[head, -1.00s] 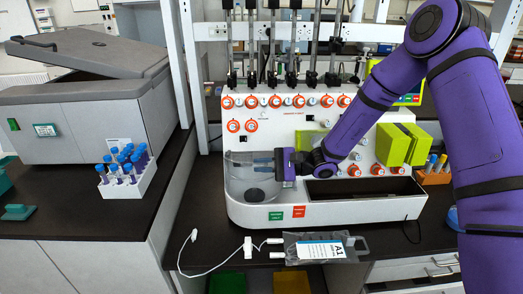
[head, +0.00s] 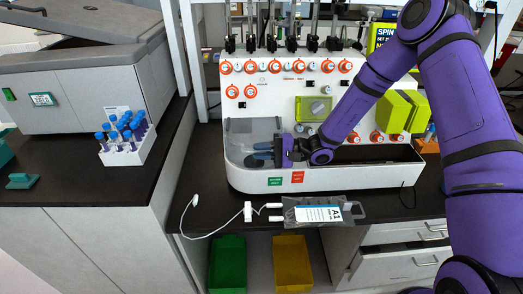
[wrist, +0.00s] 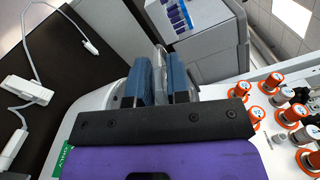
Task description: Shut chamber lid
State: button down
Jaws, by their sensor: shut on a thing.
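The white cell processor (head: 340,182) stands on the dark bench, with a grey, see-through chamber (head: 248,131) at its front left. The clear chamber lid is hard to make out against it. My gripper (head: 262,157) is low over this chamber, coming in from the right, and its fingers hide much of the chamber's inside. In the wrist view my gripper's two blue fingers (wrist: 160,82) are close together with a narrow gap. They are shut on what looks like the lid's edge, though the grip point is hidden.
A bag labelled A1 (head: 318,212) with a white tube (head: 212,232) lies in front of the processor. A tube rack (head: 126,152) and a large grey machine (head: 85,95) stand left. Green (head: 227,262) and yellow (head: 292,262) bins sit below.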

jog(key=shift+d+f, duration=0.15)
jog(key=shift+f, duration=0.3)
jog(key=c, duration=1.3)
grip_release()
jog(key=shift+f, duration=0.1)
jog(key=shift+o, duration=0.5)
jog(key=shift+w, duration=0.1)
jog(key=shift+r, duration=0.2)
jog(key=d, duration=1)
jog(key=shift+s+d, duration=0.2)
jog(key=shift+d, duration=0.1)
